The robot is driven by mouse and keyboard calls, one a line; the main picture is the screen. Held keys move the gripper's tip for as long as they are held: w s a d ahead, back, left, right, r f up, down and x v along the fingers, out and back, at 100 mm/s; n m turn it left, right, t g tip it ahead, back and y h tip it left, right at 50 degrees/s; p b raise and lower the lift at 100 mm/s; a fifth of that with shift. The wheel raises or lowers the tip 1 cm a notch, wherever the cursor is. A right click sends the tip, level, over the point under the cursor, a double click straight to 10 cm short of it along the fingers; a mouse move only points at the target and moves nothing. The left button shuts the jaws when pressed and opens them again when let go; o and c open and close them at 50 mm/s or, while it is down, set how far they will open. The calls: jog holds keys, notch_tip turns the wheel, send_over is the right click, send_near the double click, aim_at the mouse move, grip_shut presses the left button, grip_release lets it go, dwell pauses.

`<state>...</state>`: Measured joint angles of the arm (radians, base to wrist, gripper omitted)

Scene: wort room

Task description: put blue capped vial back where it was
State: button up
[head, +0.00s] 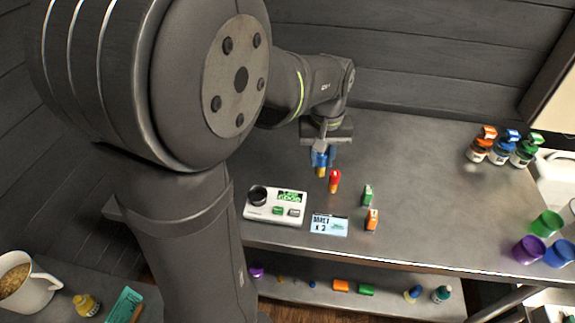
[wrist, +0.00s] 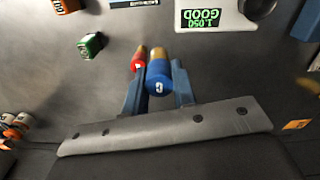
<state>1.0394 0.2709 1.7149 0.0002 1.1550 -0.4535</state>
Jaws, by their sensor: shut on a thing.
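My gripper (head: 322,158) is shut on the blue capped vial (head: 320,171), which has an amber lower part. In the wrist view the blue capped vial (wrist: 159,79) is between the two fingers of my gripper (wrist: 158,84), its round blue cap facing the camera. A red capped vial (head: 334,180) is close beside it on the bench, and it also shows in the wrist view (wrist: 138,61) just left of the blue one. Whether the held vial touches the bench, I cannot tell.
A white meter (head: 262,215) with a dark round well and a green display reading GOOD is at the bench front. A pale blue card (head: 328,224) and small green (head: 367,194) and orange (head: 371,219) blocks are nearby. Capped bottles (head: 502,152) stand at right; the bench between is clear.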

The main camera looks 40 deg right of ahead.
jog(key=shift+w+a+f, duration=0.3)
jog(key=shift+w+f, duration=1.2)
jog(key=shift+f, duration=0.1)
jog(key=shift+w+a+f, duration=0.35)
jog(key=shift+w+f, duration=1.1)
jog(key=shift+f, duration=0.1)
jog(key=shift+w+a+f, duration=0.3)
jog(key=shift+w+f, duration=1.2)
jog(key=shift+f, duration=0.1)
jog(key=o, duration=1)
jog(key=shift+f, duration=0.15)
notch_tip(320, 180, up, 12)
jog(key=shift+r, duration=0.2)
jog(key=shift+f, duration=4.15)
